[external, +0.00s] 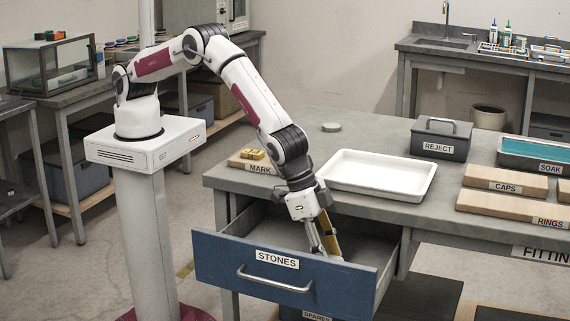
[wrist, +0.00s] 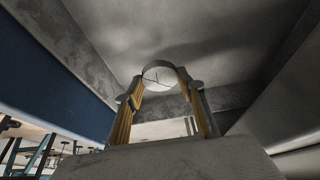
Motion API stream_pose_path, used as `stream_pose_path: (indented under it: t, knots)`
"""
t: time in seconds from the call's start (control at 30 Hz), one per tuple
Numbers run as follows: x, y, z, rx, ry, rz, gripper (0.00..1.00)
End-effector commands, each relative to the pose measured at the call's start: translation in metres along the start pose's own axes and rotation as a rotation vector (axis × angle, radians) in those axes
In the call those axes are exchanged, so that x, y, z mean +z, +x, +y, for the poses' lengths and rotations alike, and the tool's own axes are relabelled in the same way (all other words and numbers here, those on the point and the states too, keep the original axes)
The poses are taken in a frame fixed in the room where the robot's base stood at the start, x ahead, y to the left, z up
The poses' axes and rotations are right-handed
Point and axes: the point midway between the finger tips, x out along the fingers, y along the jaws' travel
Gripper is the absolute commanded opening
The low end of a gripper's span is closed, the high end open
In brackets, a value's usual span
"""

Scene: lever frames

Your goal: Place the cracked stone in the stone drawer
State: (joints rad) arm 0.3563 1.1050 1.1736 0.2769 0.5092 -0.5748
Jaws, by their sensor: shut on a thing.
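The stone drawer (external: 220,262), blue-fronted and labelled STONES, is pulled open below the table. My gripper (external: 325,245) points down into it, with its fingertips below the drawer's rim. In the wrist view my gripper (wrist: 162,82) has its two yellow-padded fingers shut on the cracked stone (wrist: 158,76), a pale grey disc with a thin dark crack line. The stone is between the fingertips, over the grey drawer interior; whether it touches the floor I cannot tell. The blue drawer wall (wrist: 50,75) runs along the left.
The white tray (external: 430,192) on the table is empty. The MARK block (external: 240,163), a grey disc (external: 331,127), the REJECT box (external: 440,140), the SOAK basin (external: 520,158), and the CAPS (external: 485,178) and RINGS (external: 490,208) boards stand around it. The tabletop edge borders the drawer behind.

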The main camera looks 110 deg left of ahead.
Motion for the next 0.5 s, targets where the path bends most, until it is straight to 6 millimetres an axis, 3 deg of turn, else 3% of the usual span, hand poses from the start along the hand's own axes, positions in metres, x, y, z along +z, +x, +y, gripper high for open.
stream_pose_path:
  t: [0.5]
  knots:
    - [0.0035, 0.009, 0.0001, 0.0, 0.001, 0.001, 0.16]
